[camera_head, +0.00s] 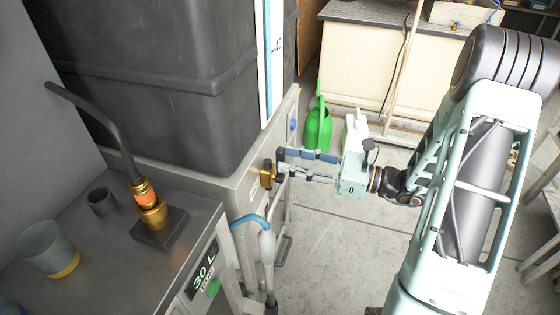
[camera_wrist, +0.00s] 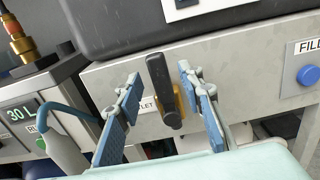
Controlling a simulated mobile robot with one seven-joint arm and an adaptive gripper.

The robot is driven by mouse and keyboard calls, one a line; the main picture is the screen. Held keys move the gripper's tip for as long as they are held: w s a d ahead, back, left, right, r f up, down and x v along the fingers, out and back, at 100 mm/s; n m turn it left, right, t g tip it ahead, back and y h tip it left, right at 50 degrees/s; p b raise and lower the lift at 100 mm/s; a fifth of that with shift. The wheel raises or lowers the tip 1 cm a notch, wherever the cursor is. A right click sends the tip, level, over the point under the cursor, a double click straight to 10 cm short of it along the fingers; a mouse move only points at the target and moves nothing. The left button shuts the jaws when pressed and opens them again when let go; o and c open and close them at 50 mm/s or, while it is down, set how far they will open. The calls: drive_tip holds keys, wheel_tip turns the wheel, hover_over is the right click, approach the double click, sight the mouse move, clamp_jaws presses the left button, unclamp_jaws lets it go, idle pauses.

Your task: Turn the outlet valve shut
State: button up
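The outlet valve has a black lever handle (camera_wrist: 161,85) on a brass body (camera_head: 267,175), on the front of the grey frame under the dark tank. In the wrist view the lever stands close to upright, tilted slightly. A partly hidden label ending in "LET" (camera_wrist: 148,105) is behind it. My gripper (camera_wrist: 160,74) is open, with one blue-padded finger on each side of the lever and a visible gap on both sides. In the head view my gripper (camera_head: 284,161) reaches the valve from the right, and its fingers partly cover the lever.
A blue button (camera_wrist: 307,74) under a "FILL" label is to the right. A grey bench (camera_head: 100,255) with a brass hose fitting (camera_head: 150,205), a cup (camera_head: 48,248) and a "30 L" display (camera_head: 204,268) stands left. A green watering can (camera_head: 318,128) stands behind.

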sight(284, 159)
drive_tip(key=shift+b+x, duration=0.3)
drive_tip(key=shift+x, duration=1.35)
clamp_jaws()
